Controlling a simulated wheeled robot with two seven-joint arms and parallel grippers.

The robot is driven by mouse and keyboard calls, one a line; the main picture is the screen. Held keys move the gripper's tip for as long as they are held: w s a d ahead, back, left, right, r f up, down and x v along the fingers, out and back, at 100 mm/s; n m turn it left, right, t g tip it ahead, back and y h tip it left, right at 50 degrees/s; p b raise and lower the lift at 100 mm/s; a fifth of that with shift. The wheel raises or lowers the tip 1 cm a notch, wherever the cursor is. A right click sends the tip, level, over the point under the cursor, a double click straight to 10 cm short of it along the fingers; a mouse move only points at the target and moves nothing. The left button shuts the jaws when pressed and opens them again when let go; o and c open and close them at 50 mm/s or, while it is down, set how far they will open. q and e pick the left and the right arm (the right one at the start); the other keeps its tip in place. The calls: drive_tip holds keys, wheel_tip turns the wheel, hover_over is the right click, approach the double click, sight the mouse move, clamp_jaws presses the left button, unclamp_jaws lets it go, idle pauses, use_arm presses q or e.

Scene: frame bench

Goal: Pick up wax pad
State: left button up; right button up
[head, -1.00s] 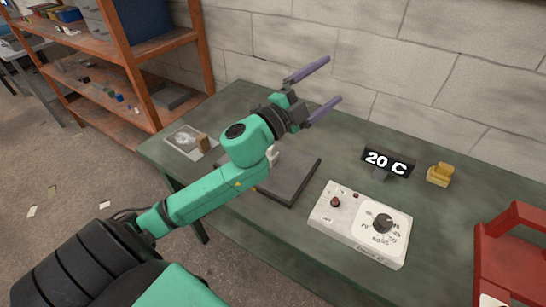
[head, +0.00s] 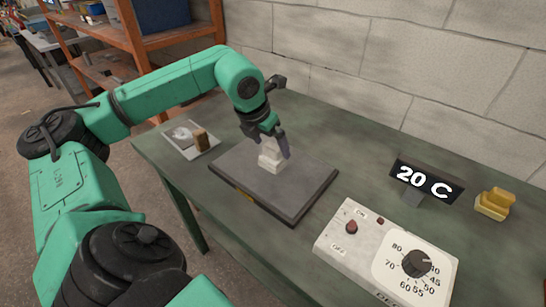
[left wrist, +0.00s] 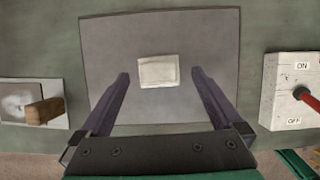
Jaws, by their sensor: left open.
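A yellow, stepped block (head: 494,203) stands at the far right of the bench. Nothing labels either one as the wax pad, so I cannot tell which it is. My left gripper (head: 280,148) points down over the plate at the pale block, partly covering it in the head view. In the left wrist view, its open fingers (left wrist: 160,77) lie left and right of the pale block (left wrist: 158,71), with gaps on both sides and nothing held. My right gripper is not in view.
A white control box (head: 335,254) with a dial and red switch sits right of the plate. A "20 C" display (head: 427,181) stands behind it. A brown block (head: 201,139) sits on a sheet (head: 177,131) at the left. A wall runs behind the bench.

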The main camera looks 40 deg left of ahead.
sight(275, 153)
use_arm(q)
drive_tip(key=p+x, duration=0.1)
drive_tip(key=x, duration=0.4)
drive_tip(key=shift+w+a+p, duration=0.1)
drive_tip(key=shift+p, duration=0.3)
drive_tip(key=shift+w+f, duration=0.1)
drive_tip(key=shift+f, duration=0.15)
drive_tip(key=c, duration=1.2)
drive_tip(key=shift+r, duration=0.1)
drive_tip(key=shift+c, duration=0.2)
